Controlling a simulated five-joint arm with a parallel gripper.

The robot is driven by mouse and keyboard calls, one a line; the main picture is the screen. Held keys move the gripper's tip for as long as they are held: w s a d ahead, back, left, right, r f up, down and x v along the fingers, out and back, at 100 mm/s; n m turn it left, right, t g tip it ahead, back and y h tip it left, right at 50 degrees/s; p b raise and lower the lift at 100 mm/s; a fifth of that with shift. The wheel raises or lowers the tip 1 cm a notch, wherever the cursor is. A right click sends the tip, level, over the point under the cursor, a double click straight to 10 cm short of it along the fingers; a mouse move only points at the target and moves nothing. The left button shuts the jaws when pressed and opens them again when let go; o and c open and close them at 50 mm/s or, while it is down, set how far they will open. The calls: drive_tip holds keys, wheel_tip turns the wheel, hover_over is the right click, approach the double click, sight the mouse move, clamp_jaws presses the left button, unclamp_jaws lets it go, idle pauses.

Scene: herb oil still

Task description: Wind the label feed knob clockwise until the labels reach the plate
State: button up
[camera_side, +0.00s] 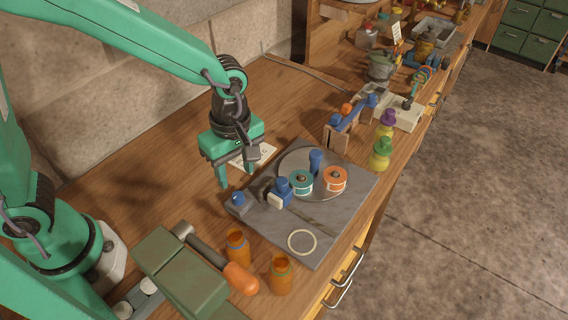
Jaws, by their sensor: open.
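My gripper (236,180) is open and empty, pointing down just left of a grey slab (345,208) on the wooden bench. On the slab are a round grey disc (318,191), a teal-rimmed spool (300,182), an orange-rimmed spool (335,179) and an upright blue post (316,160). A blue and white block (280,193) stands left of the spools. A small blue knob-like piece (238,200) sits at the slab's left corner, below the gripper. I cannot tell which blue part is the label feed knob. No label strip is clearly visible.
A pale ring (302,242) is on the slab. A paper card (259,155) lies behind the gripper. Two capped bottles (380,153) (387,124) stand right of the slab.

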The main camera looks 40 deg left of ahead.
sight(238, 195)
drive_tip(key=shift+s+f, duration=0.15)
drive_tip(key=shift+f, duration=3.25)
drive_tip(key=c, duration=1)
